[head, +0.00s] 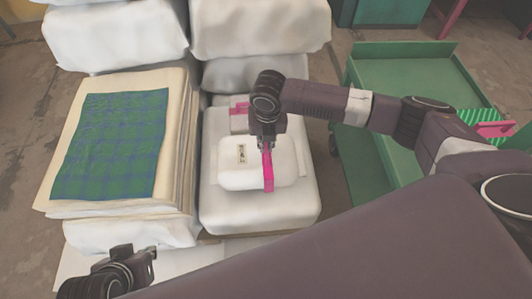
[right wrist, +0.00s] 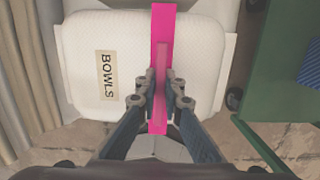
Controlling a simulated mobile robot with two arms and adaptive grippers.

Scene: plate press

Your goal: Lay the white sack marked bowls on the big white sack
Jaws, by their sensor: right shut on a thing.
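The small white sack marked bowls (head: 230,178) is over the middle of the big white sack's top and looks to rest on it. It has a pink strap (head: 268,180). The big white sack (head: 262,217) lies flat right of the paper stack. My right gripper (head: 267,147) is above the small sack and shut on its strap. In the right wrist view the fingers (right wrist: 160,86) pinch the strap (right wrist: 161,25), with the label BOWLS (right wrist: 107,75) left of them. My left gripper (head: 140,258) is low at the left, away from the sacks; its finger opening is unclear.
Another small white sack with a pink strap (head: 239,106) lies just behind. A tall stack of sheets with a green-blue plaid cloth (head: 112,145) stands at left. Larger white sacks (head: 262,28) are piled behind. A green cart (head: 400,75) stands at right, beneath my right arm.

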